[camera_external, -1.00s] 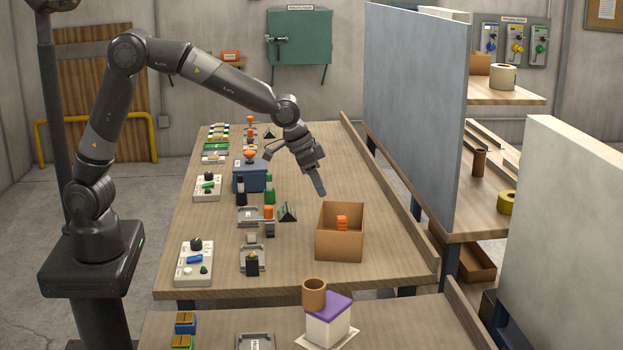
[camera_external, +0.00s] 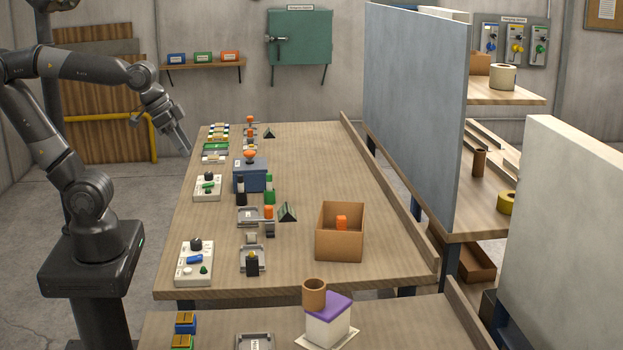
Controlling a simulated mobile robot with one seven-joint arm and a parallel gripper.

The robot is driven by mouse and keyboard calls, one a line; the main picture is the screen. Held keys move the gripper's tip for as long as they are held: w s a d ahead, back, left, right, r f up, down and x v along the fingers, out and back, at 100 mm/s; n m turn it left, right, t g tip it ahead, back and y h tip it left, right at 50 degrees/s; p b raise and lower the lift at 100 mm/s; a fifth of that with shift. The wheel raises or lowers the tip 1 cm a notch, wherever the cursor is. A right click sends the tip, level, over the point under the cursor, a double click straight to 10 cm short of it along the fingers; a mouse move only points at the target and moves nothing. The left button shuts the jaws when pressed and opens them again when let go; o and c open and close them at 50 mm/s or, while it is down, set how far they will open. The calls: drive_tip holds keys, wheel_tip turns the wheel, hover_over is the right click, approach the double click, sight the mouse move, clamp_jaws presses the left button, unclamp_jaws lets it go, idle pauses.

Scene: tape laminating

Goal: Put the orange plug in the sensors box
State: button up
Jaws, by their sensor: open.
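An orange piece (camera_external: 341,222) sits inside the open cardboard box (camera_external: 338,246) at the right of the table. It may be the orange plug; its shape is partly hidden by the box wall. I cannot read a sensors label on the box. Another orange cylinder (camera_external: 268,212) stands by a small grey tray mid-table. My gripper (camera_external: 186,149) is open and empty, at the left, above the table's left edge and far from the cardboard box.
A blue box with an orange knob (camera_external: 249,173), white control panels (camera_external: 194,263) and small trays line the table's left side. A grey partition (camera_external: 415,115) stands at the right. The table's back right is clear.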

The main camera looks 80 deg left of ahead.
drive_tip(key=s, duration=0.2)
drive_tip(key=s+f, duration=0.1)
drive_tip(key=s, duration=0.1)
drive_tip(key=shift+a+f, duration=0.15)
drive_tip(key=shift+f, duration=0.05)
drive_tip(key=shift+w, duration=0.1)
idle(1.0)
